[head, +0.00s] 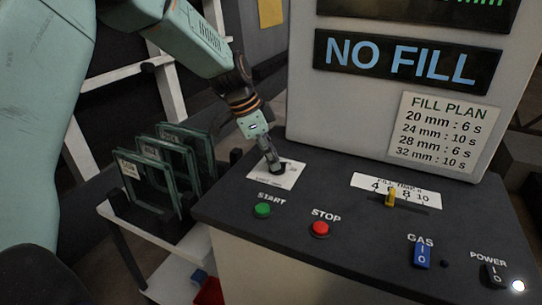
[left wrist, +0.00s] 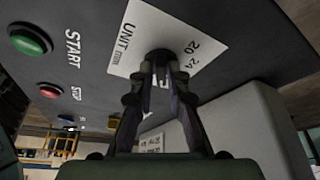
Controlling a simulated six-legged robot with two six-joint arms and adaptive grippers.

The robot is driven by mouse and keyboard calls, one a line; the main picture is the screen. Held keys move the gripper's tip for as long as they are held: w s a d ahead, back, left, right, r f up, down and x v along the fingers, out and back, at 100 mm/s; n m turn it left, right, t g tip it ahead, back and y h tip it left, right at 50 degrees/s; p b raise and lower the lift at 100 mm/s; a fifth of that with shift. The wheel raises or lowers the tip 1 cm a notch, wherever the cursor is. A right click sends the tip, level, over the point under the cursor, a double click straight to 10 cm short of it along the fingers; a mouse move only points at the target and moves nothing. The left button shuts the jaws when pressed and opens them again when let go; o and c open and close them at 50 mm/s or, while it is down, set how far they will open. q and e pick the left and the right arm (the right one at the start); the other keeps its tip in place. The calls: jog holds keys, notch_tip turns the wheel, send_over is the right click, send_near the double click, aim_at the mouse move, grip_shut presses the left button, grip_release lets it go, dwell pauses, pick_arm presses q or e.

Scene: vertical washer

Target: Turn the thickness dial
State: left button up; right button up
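The thickness dial is a dark round knob on a white plate (head: 288,180) at the left of the dark panel in the head view. In the left wrist view the dial's knob (left wrist: 160,54) sits on the plate, with "UNIT", 20 and 24 readable. My left gripper (head: 274,166) reaches down onto the dial. In the left wrist view its two fingers (left wrist: 160,72) converge on both sides of the knob and appear closed on it. The fingers hide part of the plate and the dial's pointer. My right gripper is not in view.
A green START button (head: 262,210) and red STOP button (head: 320,229) are just in front of the dial. A yellow fill timer knob (head: 391,198), GAS switch (head: 422,255) and POWER switch (head: 493,275) lie rightward. A fill plan sign (head: 440,133) lists thicknesses. Glass panes (head: 150,185) stand left.

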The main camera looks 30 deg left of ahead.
pick_arm(q)
jog(key=o, duration=0.3)
jog(key=shift+w, duration=0.15)
jog(key=shift+r, duration=0.15)
jog(key=v, duration=1.1)
jog(key=shift+a+r, duration=0.15)
jog(key=shift+r, duration=0.15)
jog(key=shift+s, duration=0.3)
